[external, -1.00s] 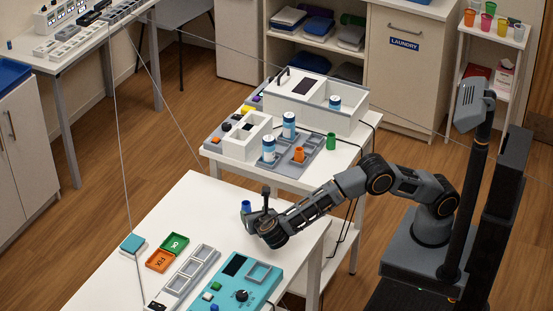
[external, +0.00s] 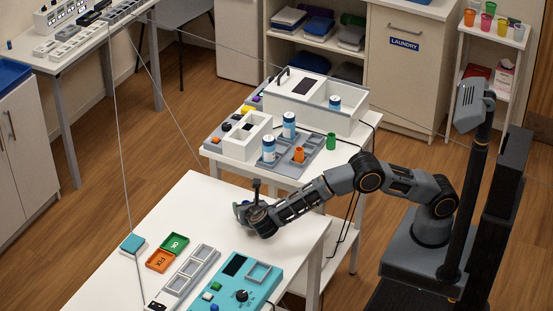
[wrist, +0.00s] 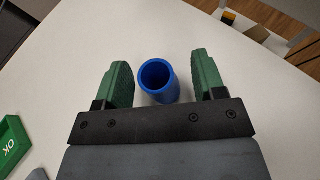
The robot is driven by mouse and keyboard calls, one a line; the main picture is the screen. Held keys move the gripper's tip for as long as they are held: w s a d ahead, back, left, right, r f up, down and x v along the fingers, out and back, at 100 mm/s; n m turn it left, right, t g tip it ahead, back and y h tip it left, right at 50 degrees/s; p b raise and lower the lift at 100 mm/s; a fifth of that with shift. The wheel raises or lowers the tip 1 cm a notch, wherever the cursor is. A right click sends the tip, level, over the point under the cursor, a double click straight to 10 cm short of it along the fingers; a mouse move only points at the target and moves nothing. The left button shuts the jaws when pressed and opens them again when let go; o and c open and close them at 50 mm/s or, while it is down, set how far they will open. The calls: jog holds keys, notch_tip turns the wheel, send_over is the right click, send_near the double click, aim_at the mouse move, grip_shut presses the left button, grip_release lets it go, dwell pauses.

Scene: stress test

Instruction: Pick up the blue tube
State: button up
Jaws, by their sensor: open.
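The blue tube (wrist: 158,82) stands on the white table and shows its open top in the wrist view. My gripper (wrist: 164,75) is open, with one green finger on each side of the tube and a gap on both sides. The tube is nearer the left finger. In the external view my gripper (external: 243,209) is low over the far part of the white table (external: 200,205). There the tube is mostly hidden by the gripper.
A green OK tray (external: 175,243) and an orange FIX tray (external: 160,260) lie to the left on the same table, near a teal device (external: 238,283).

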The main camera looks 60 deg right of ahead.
jog(key=shift+c, duration=0.2)
jog(key=c, duration=1)
jog(key=shift+o, duration=0.2)
jog(key=shift+r, duration=0.15)
